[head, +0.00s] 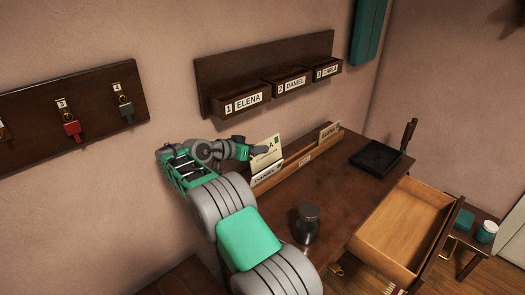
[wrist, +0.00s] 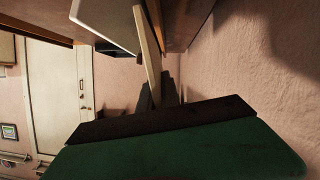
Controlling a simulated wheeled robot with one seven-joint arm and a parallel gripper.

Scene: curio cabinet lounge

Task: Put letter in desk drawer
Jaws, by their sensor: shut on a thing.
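My gripper (head: 260,150) is above the near end of the wooden letter holder (head: 300,164) and is shut on a cream letter (head: 266,160). The letter is upright and slightly tilted; its printed name ends in A, the rest being covered by my gripper. I cannot tell whether its lower edge is clear of the holder. In the wrist view the letter (wrist: 148,50) shows edge-on between my dark fingers (wrist: 158,95). A DANIEL letter (head: 266,175) and an ELENA letter (head: 329,131) stand in the holder. The desk drawer (head: 400,228) is pulled open and looks empty.
A dark jar (head: 306,223) stands on the desk (head: 345,190) between my arm and the drawer. A black tray (head: 375,158) lies at the back right. Name-labelled wall boxes (head: 287,85) hang above the holder. A key board (head: 70,105) is at left.

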